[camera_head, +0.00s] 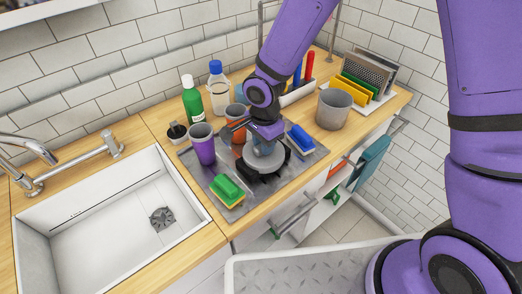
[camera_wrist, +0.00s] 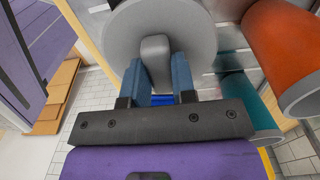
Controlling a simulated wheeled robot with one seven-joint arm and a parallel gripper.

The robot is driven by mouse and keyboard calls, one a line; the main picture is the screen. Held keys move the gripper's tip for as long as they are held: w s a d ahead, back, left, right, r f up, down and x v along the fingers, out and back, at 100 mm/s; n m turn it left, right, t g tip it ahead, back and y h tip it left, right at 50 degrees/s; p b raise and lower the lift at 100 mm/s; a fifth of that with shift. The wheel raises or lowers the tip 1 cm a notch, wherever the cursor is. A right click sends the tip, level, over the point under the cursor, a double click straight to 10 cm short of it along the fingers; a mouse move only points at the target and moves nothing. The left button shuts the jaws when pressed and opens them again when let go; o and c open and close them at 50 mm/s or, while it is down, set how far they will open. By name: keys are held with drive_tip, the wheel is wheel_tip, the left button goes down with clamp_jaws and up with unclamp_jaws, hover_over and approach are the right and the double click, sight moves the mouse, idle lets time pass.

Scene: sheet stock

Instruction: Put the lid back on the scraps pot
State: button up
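The round grey lid (camera_head: 264,162) with its upright knob is over the metal tray beside the sink; it also shows in the wrist view (camera_wrist: 195,35). My gripper (camera_head: 265,147) is above it, pointing down. In the wrist view my gripper's blue-grey fingers (camera_wrist: 160,82) are closed against both sides of the knob. I cannot tell whether the lid is touching the dark object (camera_head: 262,180) below it. The grey pot (camera_head: 333,110) stands upright and open on the wooden counter, right of the tray.
Bottles (camera_head: 193,100) stand behind. A rack of boards (camera_head: 362,80) is behind the pot. The sink (camera_head: 105,225) is left.

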clamp_jaws()
drive_tip(key=shift+r, duration=0.1)
drive_tip(key=shift+r, duration=1.95)
